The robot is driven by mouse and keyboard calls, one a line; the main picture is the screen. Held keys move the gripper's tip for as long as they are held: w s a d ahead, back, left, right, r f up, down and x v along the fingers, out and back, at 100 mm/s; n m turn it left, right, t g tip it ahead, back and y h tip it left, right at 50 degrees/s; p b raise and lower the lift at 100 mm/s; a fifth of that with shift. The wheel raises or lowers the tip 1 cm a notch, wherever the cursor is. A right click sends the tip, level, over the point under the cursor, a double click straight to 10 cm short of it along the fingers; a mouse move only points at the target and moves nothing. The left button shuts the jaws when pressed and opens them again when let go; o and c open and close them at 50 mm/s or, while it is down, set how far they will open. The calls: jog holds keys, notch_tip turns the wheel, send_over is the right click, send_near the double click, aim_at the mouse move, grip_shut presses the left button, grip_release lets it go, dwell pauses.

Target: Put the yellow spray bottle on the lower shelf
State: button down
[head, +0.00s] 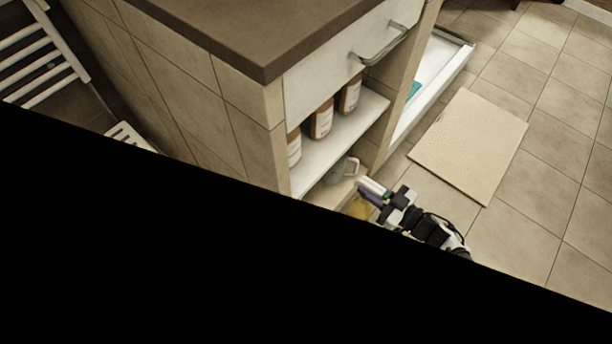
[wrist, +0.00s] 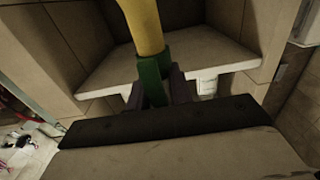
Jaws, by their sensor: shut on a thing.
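The yellow spray bottle (head: 358,207) is partly hidden by my gripper and a black area in the head view. In the wrist view its yellow body (wrist: 142,25) runs up out of the frame, with a green part (wrist: 149,80) below it. My gripper (wrist: 153,88) is shut on the green part; it also shows in the head view (head: 374,189) at the cabinet's open front. The lower shelf (head: 329,194) is partly visible below the shelf with brown bottles. In the wrist view the yellow body overlaps a pale shelf board (wrist: 205,50); I cannot tell whether they touch.
Brown bottles (head: 322,120) stand on the upper shelf (head: 343,137). A grey, handled vessel (head: 343,170) stands on the lower shelf, close to my gripper. An open white drawer (head: 432,88) is to the right. A beige mat (head: 468,143) lies on the otherwise clear tiled floor.

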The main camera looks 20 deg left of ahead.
jog(key=b+x, duration=0.3)
jog(key=x, duration=1.4)
notch_tip(320, 180, down, 7)
jog(key=a+b, duration=0.1)
jog(key=b, duration=0.1)
jog(key=shift+w+b, duration=0.2)
jog(key=shift+b, duration=0.2)
jog(key=shift+f, duration=0.15)
jog(key=c, duration=1.3)
grip_release()
jog(key=shift+o, duration=0.2)
